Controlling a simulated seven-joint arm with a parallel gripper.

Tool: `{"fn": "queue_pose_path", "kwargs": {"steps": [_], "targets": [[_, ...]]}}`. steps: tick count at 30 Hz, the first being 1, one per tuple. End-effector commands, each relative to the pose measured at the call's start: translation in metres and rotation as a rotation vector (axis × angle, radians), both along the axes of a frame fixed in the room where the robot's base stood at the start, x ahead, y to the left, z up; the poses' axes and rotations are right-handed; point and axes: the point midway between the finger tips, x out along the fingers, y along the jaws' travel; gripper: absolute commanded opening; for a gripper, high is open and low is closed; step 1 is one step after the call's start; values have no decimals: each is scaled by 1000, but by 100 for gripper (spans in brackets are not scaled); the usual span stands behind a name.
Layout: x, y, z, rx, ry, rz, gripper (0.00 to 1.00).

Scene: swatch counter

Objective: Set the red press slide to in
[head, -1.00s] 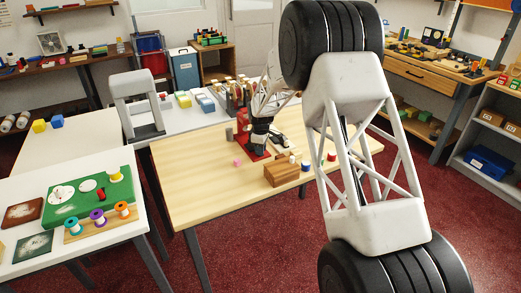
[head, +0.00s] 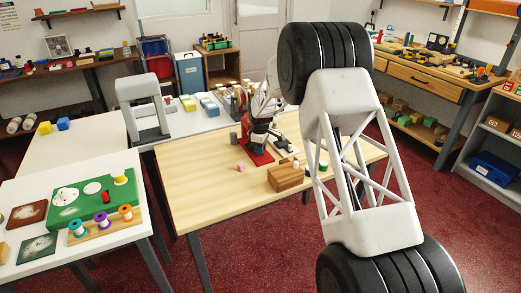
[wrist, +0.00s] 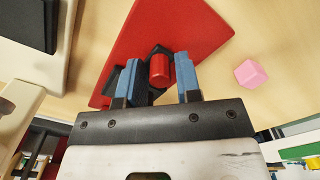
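The red press (head: 258,158) is a flat red plate on the wooden table. In the wrist view the red plate (wrist: 195,22) fills the upper middle, and a short red cylindrical knob (wrist: 158,70) stands out from a dark mount at its lower edge. My gripper (wrist: 160,82) has its two blue-padded fingers on either side of the knob. They are apart, with a narrow gap visible at the right finger; contact on the left is unclear. In the head view my gripper (head: 258,136) is low over the press, and the knob cannot be made out there.
A pink block (head: 241,167) lies close to the press; it also shows in the wrist view (wrist: 250,73). A wooden box (head: 287,179) stands at the table's front right. A grey cylinder (head: 234,139) is left of the press. The table's left front is clear.

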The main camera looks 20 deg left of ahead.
Motion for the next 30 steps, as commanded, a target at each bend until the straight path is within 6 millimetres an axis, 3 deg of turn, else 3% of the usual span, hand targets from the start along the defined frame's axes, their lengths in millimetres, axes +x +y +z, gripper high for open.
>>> {"fn": "queue_pose_path", "kwargs": {"steps": [13,30], "targets": [[0,0,9,1,-2,0,32],[0,0,72,0,-1,0,32]]}}
